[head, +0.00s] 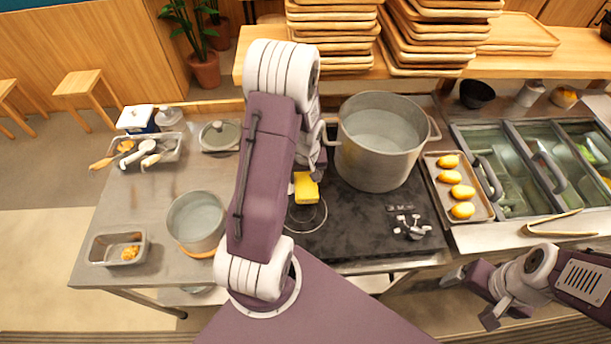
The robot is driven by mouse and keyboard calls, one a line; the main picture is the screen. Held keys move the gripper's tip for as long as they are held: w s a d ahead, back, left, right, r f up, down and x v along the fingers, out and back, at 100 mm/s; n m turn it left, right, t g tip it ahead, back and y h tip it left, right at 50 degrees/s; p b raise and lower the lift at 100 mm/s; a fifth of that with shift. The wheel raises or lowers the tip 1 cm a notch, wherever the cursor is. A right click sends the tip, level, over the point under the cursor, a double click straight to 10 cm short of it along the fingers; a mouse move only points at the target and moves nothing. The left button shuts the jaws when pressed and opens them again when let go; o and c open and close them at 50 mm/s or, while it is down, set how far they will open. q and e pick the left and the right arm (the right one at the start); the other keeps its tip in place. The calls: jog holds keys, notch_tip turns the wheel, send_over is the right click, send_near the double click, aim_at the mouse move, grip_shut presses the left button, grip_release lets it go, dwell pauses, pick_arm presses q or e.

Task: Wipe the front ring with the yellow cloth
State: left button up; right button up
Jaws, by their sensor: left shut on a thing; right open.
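The yellow cloth (306,190) hangs at the end of my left gripper (304,174), which is shut on it. The gripper's fingers are mostly hidden behind the arm. The front ring (318,228) is a thin round outline on the dark stove top (352,225). The cloth overlaps the far part of the ring in the head view; I cannot tell whether it touches. My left arm covers the ring's left edge. My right gripper (468,296) is open and empty, in front of the counter at the lower right.
A large steel pot (382,150) stands just behind the ring, to its right. A smaller pot (196,222) stands left of my arm. Burner knobs or fittings (410,226) lie to the right. A tray of yellow items (433,165) and glass-lidded bins (510,160) are further right.

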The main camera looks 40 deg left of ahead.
pick_arm(q)
jog(key=shift+f+b, duration=0.45)
jog(key=shift+f, duration=0.05)
dwell(0.4)
jog(key=shift+a, duration=0.1)
jog(key=shift+s+a+p, duration=0.65)
jog(key=shift+s+a, duration=0.65)
jog(key=shift+a, duration=0.15)
jog(key=shift+w+d+f+b, duration=0.1)
jog(key=shift+w+d+b, duration=0.4)
jog(key=shift+d+b, duration=0.1)
jog(key=shift+w+d+b, duration=0.4)
jog(key=shift+w+d, duration=0.4)
jog(key=shift+d, duration=0.15)
